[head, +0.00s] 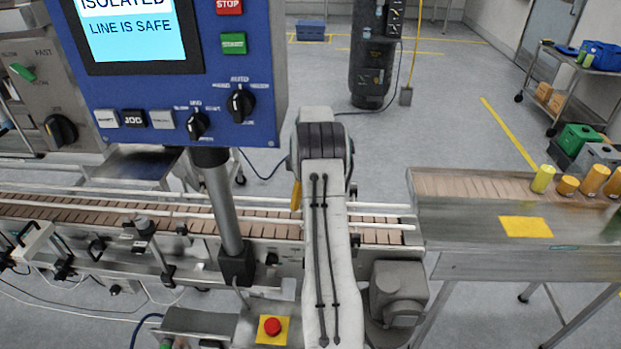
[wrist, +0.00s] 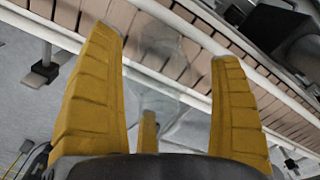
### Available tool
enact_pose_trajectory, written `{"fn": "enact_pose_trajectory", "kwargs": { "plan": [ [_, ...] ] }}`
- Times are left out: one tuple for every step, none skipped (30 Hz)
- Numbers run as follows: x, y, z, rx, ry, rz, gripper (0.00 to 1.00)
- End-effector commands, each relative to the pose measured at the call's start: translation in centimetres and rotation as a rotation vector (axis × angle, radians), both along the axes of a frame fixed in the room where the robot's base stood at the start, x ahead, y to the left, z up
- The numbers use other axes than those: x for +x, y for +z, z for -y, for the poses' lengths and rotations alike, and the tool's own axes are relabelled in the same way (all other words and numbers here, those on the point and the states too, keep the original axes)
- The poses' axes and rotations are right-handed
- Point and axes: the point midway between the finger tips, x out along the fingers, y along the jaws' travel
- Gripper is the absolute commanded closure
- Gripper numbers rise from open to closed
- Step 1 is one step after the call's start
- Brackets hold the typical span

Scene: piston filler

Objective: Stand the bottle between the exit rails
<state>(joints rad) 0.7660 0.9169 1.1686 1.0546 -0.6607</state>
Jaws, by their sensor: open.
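My gripper (wrist: 166,48) is open in the wrist view, with yellow ribbed fingers spread left and right and a third finger low between them. A clear, see-through bottle (wrist: 170,88) shows faintly between the fingers, with a gap on each side. It overlaps the belt and near rail in the picture; whether it is upright and where its base rests I cannot tell. The pale exit rails (head: 385,226) run along the slatted conveyor in the head view. There my arm hides most of the gripper; one yellow finger (head: 296,195) shows at its left, and the bottle is hidden.
A blue control panel (head: 180,70) on a grey post stands close left of my arm. A grey motor housing (head: 396,290) is at the conveyor's front right. A second conveyor (head: 450,215) at right carries several yellow and orange containers (head: 567,185).

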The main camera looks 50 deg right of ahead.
Motion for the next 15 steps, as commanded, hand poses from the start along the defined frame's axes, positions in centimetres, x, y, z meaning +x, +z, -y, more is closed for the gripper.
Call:
{"fn": "enact_pose_trajectory", "kwargs": {
  "plan": [
    [0.1,0.8,0.1,-0.003,0.0,0.004,0.15],
    [0.0,1.3,0.0,-0.003,0.0,0.004,0.15],
    [0.1,2.1,0.1,-0.003,0.0,0.004,0.15],
    [0.1,2.6,0.1,-0.003,0.0,0.004,0.15],
    [0.1,3.2,0.1,-0.003,0.0,0.004,0.15],
    [0.1,3.9,0.1,-0.003,0.0,0.004,0.15],
    [0.1,4.4,0.0,-0.003,0.0,0.004,0.15],
    [0.1,5.0,0.1,-0.003,0.0,0.004,0.15],
    [0.1,5.6,0.0,-0.002,0.0,0.003,0.15],
    [0.1,6.1,0.1,-0.003,0.0,0.004,0.15],
    [0.0,6.5,0.0,-0.002,0.0,0.002,0.15],
    [0.0,7.1,0.0,-0.003,0.0,0.003,0.15],
    [0.0,7.5,0.0,-0.002,0.0,0.003,0.15],
    [0.0,7.9,0.0,-0.002,0.0,0.003,0.15],
    [0.0,8.4,0.0,-0.002,0.0,0.002,0.15]
  ]
}}
